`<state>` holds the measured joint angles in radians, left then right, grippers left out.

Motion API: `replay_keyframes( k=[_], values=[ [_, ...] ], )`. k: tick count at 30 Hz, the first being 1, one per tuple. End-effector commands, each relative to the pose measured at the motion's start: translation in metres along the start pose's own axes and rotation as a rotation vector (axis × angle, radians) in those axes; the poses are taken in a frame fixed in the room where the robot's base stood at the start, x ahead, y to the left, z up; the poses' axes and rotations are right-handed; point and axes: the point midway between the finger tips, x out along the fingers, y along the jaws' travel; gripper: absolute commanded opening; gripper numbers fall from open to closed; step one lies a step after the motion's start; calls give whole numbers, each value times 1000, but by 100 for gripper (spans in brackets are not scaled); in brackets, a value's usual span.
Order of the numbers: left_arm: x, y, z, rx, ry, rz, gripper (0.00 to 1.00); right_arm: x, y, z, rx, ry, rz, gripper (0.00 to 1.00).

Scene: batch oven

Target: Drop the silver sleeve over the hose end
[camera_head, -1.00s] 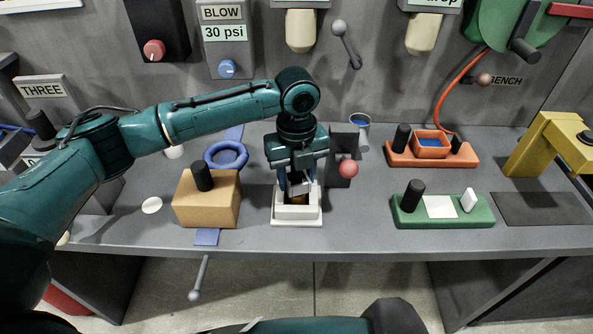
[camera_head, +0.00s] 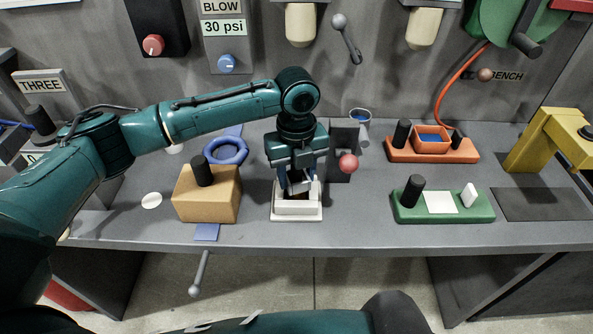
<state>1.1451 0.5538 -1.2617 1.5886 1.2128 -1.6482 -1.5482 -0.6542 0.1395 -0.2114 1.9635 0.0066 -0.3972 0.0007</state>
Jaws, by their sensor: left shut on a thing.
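My left gripper (camera_head: 299,187) points down over a white square-walled holder (camera_head: 297,211) at the front middle of the bench. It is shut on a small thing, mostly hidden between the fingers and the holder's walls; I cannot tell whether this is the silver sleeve. A brownish patch shows inside the holder below the fingertips. An orange hose (camera_head: 441,97) hangs from the green reel (camera_head: 510,25) at the upper right and runs down behind the orange block (camera_head: 400,150). I cannot make out its end clearly. My right gripper is not in view.
A tan block with a black knob (camera_head: 207,200) stands left of the holder, with a blue ring (camera_head: 226,150) behind. A red ball (camera_head: 348,163) and a silver cup (camera_head: 360,118) are close on the right. A green block (camera_head: 445,207) stands further right.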

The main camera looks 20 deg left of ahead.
Motion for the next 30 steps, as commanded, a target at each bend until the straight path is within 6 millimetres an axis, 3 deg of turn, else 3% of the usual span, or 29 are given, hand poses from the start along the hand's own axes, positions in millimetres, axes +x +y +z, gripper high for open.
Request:
replay_keyframes(
  k=[4,5,14,23,30],
  values=[
    [3,0,0,0,0,0,21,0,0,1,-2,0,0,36],
    [3,0,0,0,0,0,44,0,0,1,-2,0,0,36],
    [2,0,0,0,0,0,68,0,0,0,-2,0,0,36],
    [1,0,0,0,-1,-1,68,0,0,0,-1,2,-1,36],
    [-38,-1,1,0,-3,-3,68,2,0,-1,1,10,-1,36]
  ],
)
